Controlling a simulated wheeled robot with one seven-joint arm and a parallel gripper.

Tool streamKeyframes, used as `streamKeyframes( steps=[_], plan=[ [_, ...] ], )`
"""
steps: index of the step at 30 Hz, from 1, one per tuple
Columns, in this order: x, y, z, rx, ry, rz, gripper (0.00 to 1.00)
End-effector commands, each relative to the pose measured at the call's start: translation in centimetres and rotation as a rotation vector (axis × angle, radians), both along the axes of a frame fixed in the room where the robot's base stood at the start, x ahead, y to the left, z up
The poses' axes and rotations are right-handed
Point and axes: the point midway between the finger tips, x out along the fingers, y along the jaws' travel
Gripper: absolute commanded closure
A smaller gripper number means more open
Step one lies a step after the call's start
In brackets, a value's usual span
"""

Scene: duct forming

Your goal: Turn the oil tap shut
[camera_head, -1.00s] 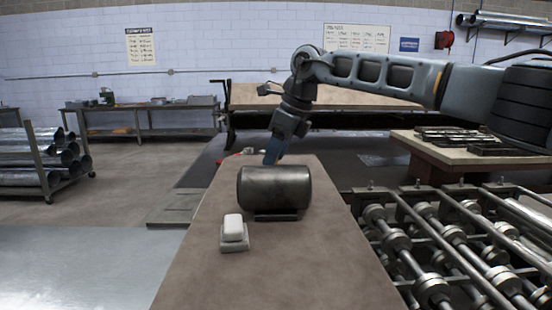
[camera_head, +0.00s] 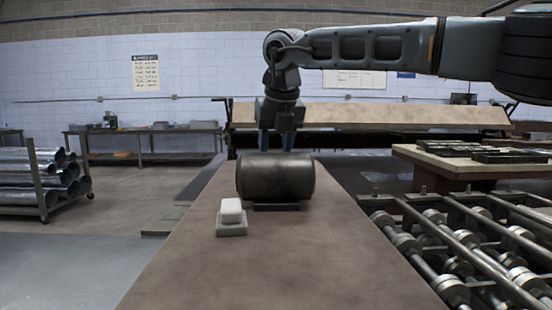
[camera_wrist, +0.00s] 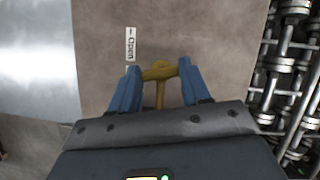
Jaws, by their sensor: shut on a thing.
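The oil tap (camera_wrist: 160,73) shows in the wrist view as a brass-yellow T-shaped handle with a stem. The blue fingers of my gripper (camera_wrist: 158,80) are on either side of it and shut on the handle. A white label reading "Open" (camera_wrist: 130,46) lies just left of and beyond the tap. In the head view my gripper (camera_head: 277,143) points straight down behind a dark metal drum (camera_head: 275,178). The drum hides the tap and fingertips there.
The drum lies on a long brown bench (camera_head: 220,270), with a white block on a grey base (camera_head: 231,217) in front. A roller machine (camera_head: 460,240) stands close on the right. A rack of metal pipes (camera_head: 45,180) stands at left. The near bench is clear.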

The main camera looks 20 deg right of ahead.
Motion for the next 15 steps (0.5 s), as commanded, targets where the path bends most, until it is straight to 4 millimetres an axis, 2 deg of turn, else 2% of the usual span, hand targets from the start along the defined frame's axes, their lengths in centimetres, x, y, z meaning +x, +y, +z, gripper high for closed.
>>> streamKeyframes(
  steps=[6, 15],
  plan=[
    [0.05, 0.09, -0.12, -0.001, -0.002, -0.141, 0.84],
    [0.05, 0.13, 0.02, 0.0, -0.001, -0.243, 0.84]
  ],
)
